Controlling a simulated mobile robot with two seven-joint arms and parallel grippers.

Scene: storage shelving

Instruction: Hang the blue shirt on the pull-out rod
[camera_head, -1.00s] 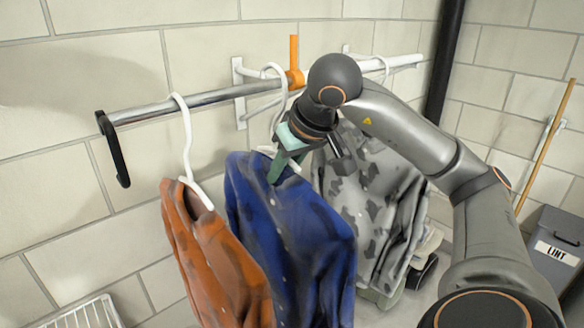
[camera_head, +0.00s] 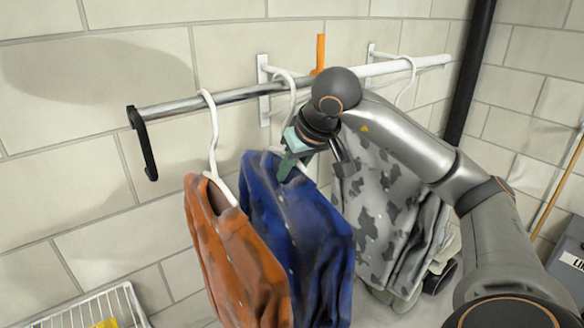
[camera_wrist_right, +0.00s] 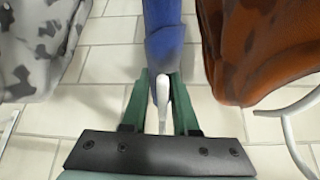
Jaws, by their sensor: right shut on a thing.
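The blue shirt (camera_head: 305,245) hangs upright from a white hanger, between the orange shirt (camera_head: 240,260) and the grey camouflage shirt (camera_head: 375,205). My right gripper (camera_head: 289,168) is shut on the blue shirt's hanger, just above the collar. The right wrist view shows the white hanger (camera_wrist_right: 161,92) between the green fingers. The hanger's hook (camera_head: 285,78) is at the rod's height; I cannot tell whether it rests on it. The pull-out rod (camera_head: 180,107) is chrome, with a black handle (camera_head: 143,145) at its left end. My left gripper is not in view.
The orange and camouflage shirts hang close on either side. An orange upright piece (camera_head: 320,53) and white wall brackets (camera_head: 264,90) stand behind the rod. A white wire rack (camera_head: 95,310) is at lower left. A dark pipe (camera_head: 468,85) runs up the wall at right.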

